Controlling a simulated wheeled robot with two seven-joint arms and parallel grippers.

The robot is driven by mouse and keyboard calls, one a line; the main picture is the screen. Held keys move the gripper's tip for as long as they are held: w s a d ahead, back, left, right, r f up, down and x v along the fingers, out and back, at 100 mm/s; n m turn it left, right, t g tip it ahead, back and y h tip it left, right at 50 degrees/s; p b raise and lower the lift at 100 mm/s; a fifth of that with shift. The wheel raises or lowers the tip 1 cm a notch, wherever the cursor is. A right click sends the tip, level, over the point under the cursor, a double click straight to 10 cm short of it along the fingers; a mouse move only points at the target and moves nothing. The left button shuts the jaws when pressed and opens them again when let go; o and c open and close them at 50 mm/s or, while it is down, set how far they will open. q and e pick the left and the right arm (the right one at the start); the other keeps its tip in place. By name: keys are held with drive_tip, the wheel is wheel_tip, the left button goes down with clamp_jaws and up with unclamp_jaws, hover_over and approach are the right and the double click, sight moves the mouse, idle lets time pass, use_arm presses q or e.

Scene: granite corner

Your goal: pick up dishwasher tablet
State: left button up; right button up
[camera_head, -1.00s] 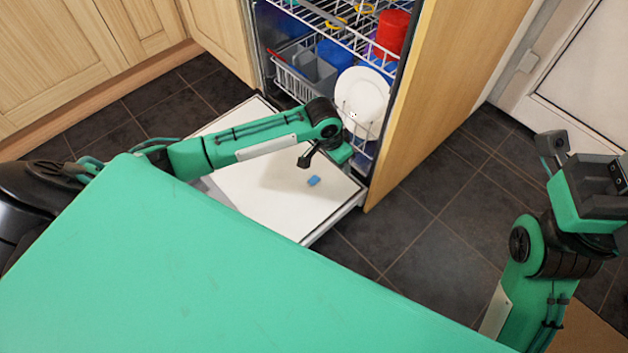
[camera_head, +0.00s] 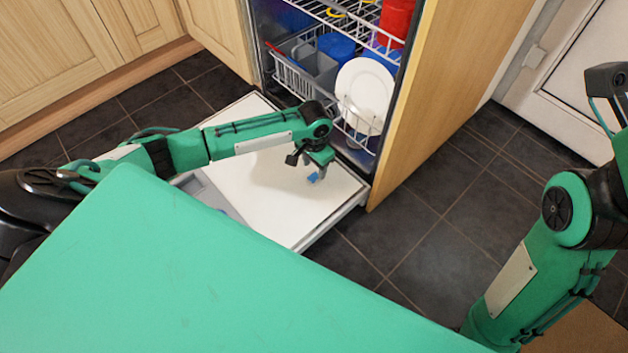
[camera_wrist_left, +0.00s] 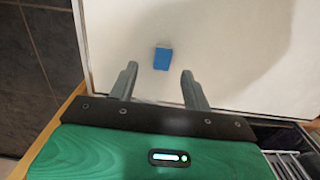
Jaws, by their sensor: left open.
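The dishwasher tablet (camera_head: 313,177) is a small blue block lying on the white surface of the open dishwasher door (camera_head: 262,195). My left gripper (camera_head: 318,168) is right above the tablet in the head view and partly overlaps it. In the left wrist view the tablet (camera_wrist_left: 162,59) lies ahead of and between the two grey fingertips (camera_wrist_left: 158,72). The left fingers are spread apart with nothing held between them. My right arm shows at the right side of the head view; its fingers are not in the picture.
The dishwasher's lower rack (camera_head: 300,80) holds a white plate (camera_head: 364,95) and a grey cutlery basket (camera_head: 318,72), just behind my left gripper. A wooden panel (camera_head: 440,80) stands to the right. Dark floor tiles (camera_head: 425,235) are clear right of the door.

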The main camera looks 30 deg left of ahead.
sight(313, 178)
use_arm(q)
drive_tip(key=shift+a+f+b, duration=0.15)
drive_tip(key=shift+f+b, duration=0.8)
drive_tip(key=shift+f, duration=0.05)
drive_tip(key=shift+a+f+b, duration=0.1)
drive_tip(key=shift+f+b, duration=1.35)
drive_tip(key=shift+f, duration=0.15)
drive_tip(key=c, duration=1.1)
